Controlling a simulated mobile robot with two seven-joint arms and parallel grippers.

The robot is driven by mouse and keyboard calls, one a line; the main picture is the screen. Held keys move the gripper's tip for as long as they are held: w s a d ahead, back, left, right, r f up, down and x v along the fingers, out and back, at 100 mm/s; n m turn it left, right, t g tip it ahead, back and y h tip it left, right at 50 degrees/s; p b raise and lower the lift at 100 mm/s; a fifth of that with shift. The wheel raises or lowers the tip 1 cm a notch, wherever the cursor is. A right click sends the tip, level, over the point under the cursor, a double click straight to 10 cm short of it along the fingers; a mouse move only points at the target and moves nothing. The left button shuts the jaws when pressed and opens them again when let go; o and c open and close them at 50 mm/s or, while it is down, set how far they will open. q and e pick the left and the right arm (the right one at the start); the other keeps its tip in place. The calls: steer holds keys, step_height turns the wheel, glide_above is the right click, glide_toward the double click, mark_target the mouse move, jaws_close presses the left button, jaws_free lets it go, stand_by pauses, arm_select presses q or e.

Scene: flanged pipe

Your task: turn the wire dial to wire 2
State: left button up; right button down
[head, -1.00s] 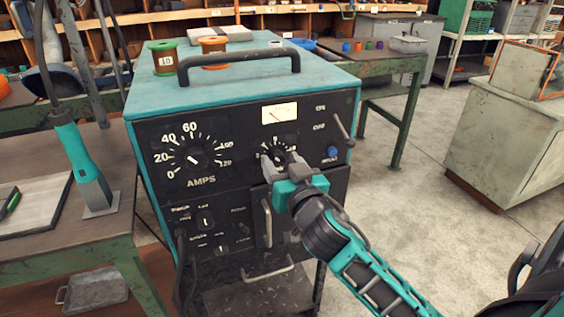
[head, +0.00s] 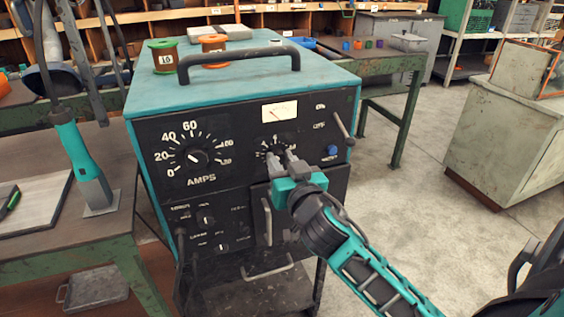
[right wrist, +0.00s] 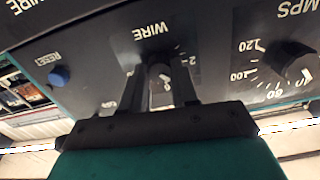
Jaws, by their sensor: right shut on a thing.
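The black wire dial (right wrist: 160,76) is on the front panel of the teal welding machine (head: 220,92). In the head view the dial's white scale shows, while its knob is mostly hidden behind my right gripper (head: 281,160). In the right wrist view my right gripper (right wrist: 162,88) has one finger on each side of the knob and is shut on it. The scale is upside down there, with a 2 visible to the right of the knob. I cannot tell exactly where the pointer stands.
The amps dial (head: 197,157) is left of the wire dial, and a blue reset button (head: 332,151) is to its right. A handle (head: 267,221) is below my gripper. Two spools, green (head: 164,58) and orange (head: 214,50), stand on the machine's top.

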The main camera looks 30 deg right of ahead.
steer(key=shift+n+p, duration=0.35)
steer(key=shift+n, duration=0.15)
steer(key=shift+n+p, duration=0.5)
steer(key=shift+n, duration=0.6)
steer(key=n+p, duration=0.1)
steer(key=n, duration=0.2)
steer(key=shift+n+p, duration=0.35)
steer(key=shift+n, duration=0.35)
steer(key=c, duration=0.9)
jaws_free()
steer(key=shift+o, duration=0.2)
